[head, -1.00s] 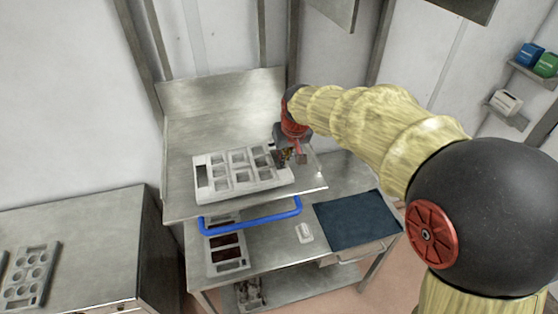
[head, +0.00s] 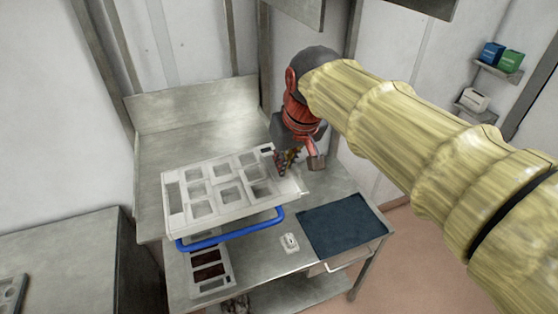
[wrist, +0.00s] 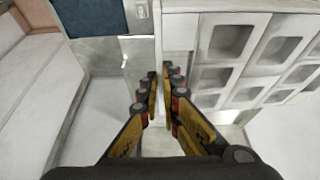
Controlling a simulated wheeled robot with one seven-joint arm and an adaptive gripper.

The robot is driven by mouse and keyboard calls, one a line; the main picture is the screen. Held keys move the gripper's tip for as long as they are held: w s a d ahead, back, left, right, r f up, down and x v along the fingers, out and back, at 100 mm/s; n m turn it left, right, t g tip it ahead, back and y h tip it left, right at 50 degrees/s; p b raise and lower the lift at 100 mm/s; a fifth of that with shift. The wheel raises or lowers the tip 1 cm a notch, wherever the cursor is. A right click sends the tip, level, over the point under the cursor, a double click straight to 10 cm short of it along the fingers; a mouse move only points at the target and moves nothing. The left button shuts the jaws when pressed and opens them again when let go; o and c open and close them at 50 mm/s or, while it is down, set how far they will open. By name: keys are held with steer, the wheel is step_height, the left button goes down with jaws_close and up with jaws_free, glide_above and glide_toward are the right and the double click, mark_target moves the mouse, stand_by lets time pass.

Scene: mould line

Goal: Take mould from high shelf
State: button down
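The mould (head: 232,205) is a pale grey tray with several square cavities, at the front of the high metal shelf (head: 195,118). Its front edge covers the shelf's front edge and it looks raised off the shelf, though the gap under it is hidden. My gripper (head: 287,160) is at the mould's right end. In the wrist view my gripper (wrist: 160,95) has its fingers close together on a thin pale end wall of the mould (wrist: 235,70), whose cavities show to the right.
A blue bar (head: 235,232) runs below the shelf's front. On the lower bench are a tray with dark red fillings (head: 210,270), a small white object (head: 290,243) and a dark blue mat (head: 345,225). Another metal table (head: 65,255) stands at left.

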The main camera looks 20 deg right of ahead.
steer(key=shift+r+p, duration=1.1)
steer(key=shift+r, duration=0.95)
